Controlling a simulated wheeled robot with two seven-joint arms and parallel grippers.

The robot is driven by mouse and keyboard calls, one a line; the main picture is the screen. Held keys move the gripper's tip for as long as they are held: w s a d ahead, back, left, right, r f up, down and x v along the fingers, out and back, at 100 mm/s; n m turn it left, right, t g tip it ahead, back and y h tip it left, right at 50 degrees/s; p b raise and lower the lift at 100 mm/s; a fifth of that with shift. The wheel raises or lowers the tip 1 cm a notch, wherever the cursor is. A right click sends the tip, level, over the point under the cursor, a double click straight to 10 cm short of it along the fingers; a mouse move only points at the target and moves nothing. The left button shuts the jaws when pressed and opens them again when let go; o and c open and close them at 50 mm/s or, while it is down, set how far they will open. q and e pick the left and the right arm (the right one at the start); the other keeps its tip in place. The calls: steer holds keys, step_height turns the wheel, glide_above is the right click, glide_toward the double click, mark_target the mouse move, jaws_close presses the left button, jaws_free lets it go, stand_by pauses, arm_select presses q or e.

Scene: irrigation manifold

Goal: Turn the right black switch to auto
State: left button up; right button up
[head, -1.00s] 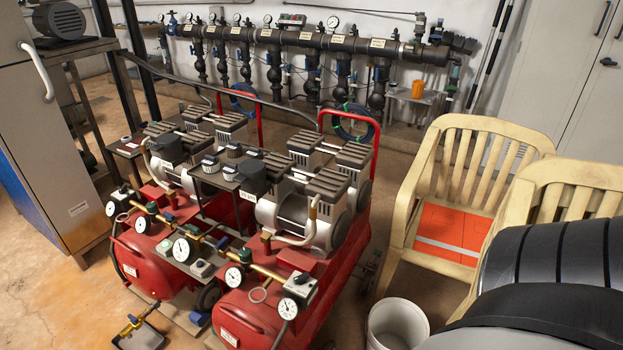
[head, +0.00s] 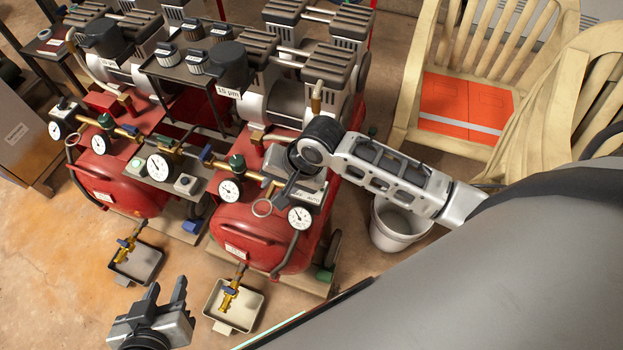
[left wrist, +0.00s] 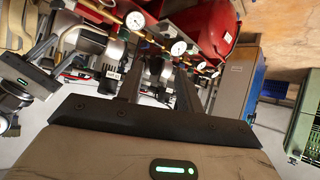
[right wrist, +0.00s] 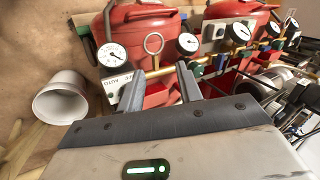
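The right compressor's switch box (head: 308,190) sits at the front of the right red tank (head: 250,240) and bears an AUTO label. My right gripper (head: 284,192) reaches over it and partly covers it; the black knob's setting cannot be told. In the right wrist view the box (right wrist: 112,86) shows behind the left finger, beside a gauge (right wrist: 115,55). The right gripper's fingers (right wrist: 162,85) are apart with nothing between them; contact with the knob cannot be told. My left gripper (head: 163,295) is open and empty over the floor, front left. The left compressor's switch box (head: 66,108) is at the far left.
Gauges (head: 160,167) and brass pipes line the tank fronts close to my right gripper. A white bucket (head: 397,225) stands under my right arm. Drain trays (head: 246,312) lie on the floor. Open floor is at the left.

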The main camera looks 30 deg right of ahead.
steer(key=w+d+r+m+g+h+b, duration=0.2)
steer(key=w+d+r+m+g+h, duration=0.25)
steer(key=d+m, duration=0.4)
steer(key=shift+n+t+y, duration=0.25)
steer(key=shift+t+y, duration=0.2)
steer(key=f+b, duration=0.1)
steer(key=f, duration=0.4)
steer(key=f+b, duration=0.1)
steer(key=f, duration=0.4)
steer(key=f+b, duration=0.1)
steer(key=f, duration=0.4)
steer(key=shift+s+d+b, duration=0.25)
steer(key=shift+d+b, duration=0.05)
steer(key=shift+d, duration=0.05)
arm_select(q)
steer(key=shift+w+d+f+t+h, duration=0.15)
steer(key=shift+w+f, duration=0.05)
steer(key=shift+f, duration=0.25)
steer(key=shift+w+d+f+t+h, duration=0.15)
steer(key=shift+f, duration=0.25)
arm_select(e)
jaws_close()
